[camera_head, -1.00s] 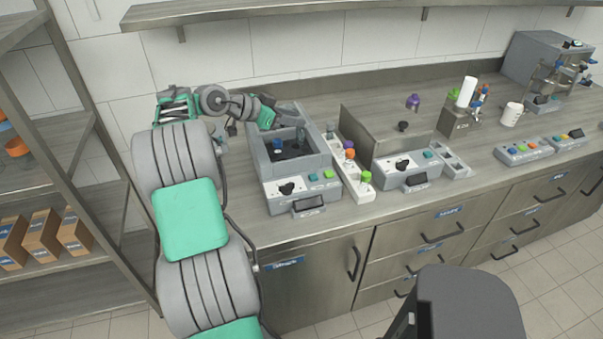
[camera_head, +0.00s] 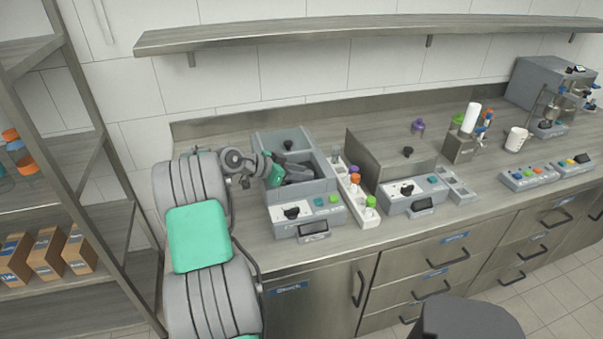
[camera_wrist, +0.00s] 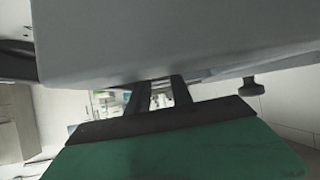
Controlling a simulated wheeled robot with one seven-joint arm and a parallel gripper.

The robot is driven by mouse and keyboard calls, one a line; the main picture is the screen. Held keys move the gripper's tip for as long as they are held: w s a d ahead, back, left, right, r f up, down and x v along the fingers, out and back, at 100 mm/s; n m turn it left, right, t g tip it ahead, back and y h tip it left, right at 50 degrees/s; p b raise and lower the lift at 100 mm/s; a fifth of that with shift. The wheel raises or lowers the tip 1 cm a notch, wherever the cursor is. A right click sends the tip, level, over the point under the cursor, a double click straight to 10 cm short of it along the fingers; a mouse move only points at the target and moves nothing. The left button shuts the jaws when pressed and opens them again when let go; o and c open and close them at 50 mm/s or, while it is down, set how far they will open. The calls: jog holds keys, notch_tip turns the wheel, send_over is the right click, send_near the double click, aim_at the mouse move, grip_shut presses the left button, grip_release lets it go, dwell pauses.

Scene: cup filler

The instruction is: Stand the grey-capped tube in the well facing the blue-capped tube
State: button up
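My gripper (camera_head: 288,178) is at the open chamber of the left grey centrifuge (camera_head: 292,220). In the wrist view its two dark fingers (camera_wrist: 160,95) are apart, with only background visible between them. The blue-capped tube is hidden in both current views; my gripper and wrist cover much of the chamber. A tube with a greyish cap (camera_head: 336,155) stands at the far end of the white rack; I cannot tell surely that it is the grey-capped tube. The wells cannot be made out.
The centrifuge's lid (camera_head: 272,143), with a black knob, is behind the chamber. A grey surface fills the top of the wrist view.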

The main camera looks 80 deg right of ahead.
jog(key=shift+o, duration=0.6)
jog(key=shift+r, duration=0.1)
